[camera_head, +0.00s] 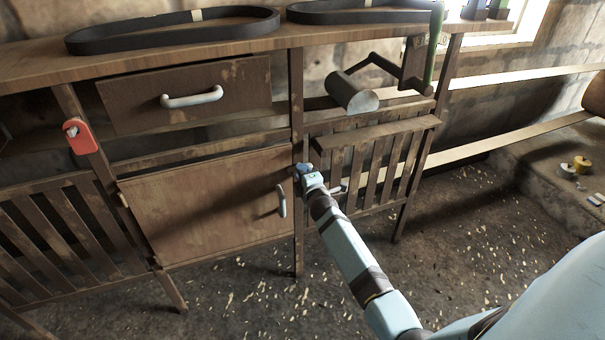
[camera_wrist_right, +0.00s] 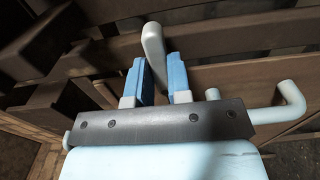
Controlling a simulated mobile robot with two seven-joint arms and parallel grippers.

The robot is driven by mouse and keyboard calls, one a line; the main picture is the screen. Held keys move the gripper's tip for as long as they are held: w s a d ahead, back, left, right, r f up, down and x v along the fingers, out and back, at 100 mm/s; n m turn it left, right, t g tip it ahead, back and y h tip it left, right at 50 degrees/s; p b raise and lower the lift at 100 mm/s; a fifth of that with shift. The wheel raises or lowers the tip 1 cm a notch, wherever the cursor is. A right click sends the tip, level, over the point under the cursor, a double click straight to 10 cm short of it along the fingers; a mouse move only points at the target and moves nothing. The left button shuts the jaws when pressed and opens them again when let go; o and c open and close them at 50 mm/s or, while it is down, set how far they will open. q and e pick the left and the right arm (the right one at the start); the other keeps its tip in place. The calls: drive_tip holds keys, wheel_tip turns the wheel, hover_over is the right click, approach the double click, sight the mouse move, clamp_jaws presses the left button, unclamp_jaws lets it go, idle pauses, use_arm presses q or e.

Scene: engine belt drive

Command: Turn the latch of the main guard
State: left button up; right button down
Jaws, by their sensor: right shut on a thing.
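My right gripper (camera_head: 304,174) is at the wooden post between the brown door panel (camera_head: 205,205) and the slatted panel (camera_head: 375,160). In the right wrist view, its two blue fingers (camera_wrist_right: 158,68) are on either side of a pale grey bar-shaped latch (camera_wrist_right: 152,42) and are shut on it. The latch stands nearly upright in that view, tilted a little. In the head view my gripper mostly hides the latch. Which panel is the main guard I cannot tell for sure. My left gripper is not in view.
A drawer (camera_head: 190,95) is above. Black belts (camera_head: 175,30) lie on the bench top. A grey cylinder on a crank (camera_head: 350,92) overhangs the slats.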

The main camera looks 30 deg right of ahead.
drive_tip(key=shift+r, duration=0.1)
idle(0.3)
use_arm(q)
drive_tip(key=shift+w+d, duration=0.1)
use_arm(e)
drive_tip(key=c, duration=1.1)
unclamp_jaws()
drive_tip(key=shift+o, duration=0.2)
